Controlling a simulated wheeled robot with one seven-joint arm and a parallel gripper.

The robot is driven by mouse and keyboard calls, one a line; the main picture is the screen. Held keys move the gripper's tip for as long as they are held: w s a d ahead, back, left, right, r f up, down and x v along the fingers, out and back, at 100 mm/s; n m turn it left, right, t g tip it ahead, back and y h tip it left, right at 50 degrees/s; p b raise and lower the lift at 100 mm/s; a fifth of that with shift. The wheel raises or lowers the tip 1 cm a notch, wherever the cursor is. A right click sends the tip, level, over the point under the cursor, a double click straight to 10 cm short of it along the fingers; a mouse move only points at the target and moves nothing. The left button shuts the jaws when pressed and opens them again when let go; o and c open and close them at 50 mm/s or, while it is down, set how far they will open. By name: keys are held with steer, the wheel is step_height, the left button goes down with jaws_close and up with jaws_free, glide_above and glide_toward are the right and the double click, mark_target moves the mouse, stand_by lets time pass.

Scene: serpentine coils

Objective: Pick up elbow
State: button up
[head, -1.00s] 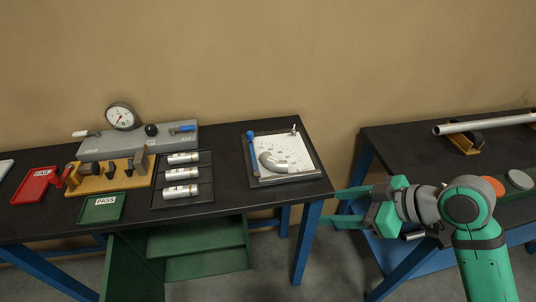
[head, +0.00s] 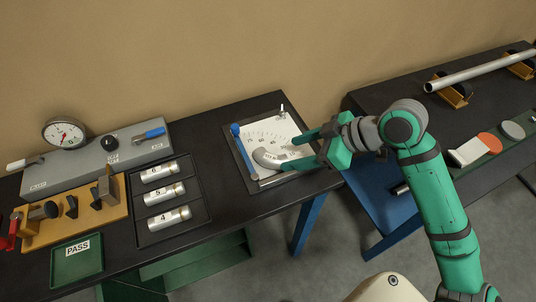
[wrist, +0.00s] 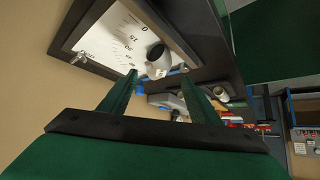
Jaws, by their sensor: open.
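The elbow (head: 266,158) is a grey curved pipe piece lying on a white angle-scale plate in a dark tray (head: 252,178) on the left table. In the wrist view its dark open end (wrist: 157,54) faces me, beyond the fingertips. My gripper (head: 302,149) is open and empty, reaching in from the right over the tray. Its two green fingers (wrist: 160,85) are apart, with the elbow near the gap between them. One finger partly covers the elbow's right end in the head view, and I cannot tell whether they touch.
A blue-topped rod (head: 238,140) lies along the tray's left side, and a small upright pin (head: 282,111) stands at its far corner. A rack (head: 142,226) of three numbered cylinders is to the left. A gauge fixture (head: 95,160) stands behind it. A pipe (head: 470,73) rests on the right table.

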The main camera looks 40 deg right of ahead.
mark_target(276, 158)
steer(key=x, duration=0.8)
steer(key=shift+s+f, duration=0.1)
steer(key=c, duration=1.2)
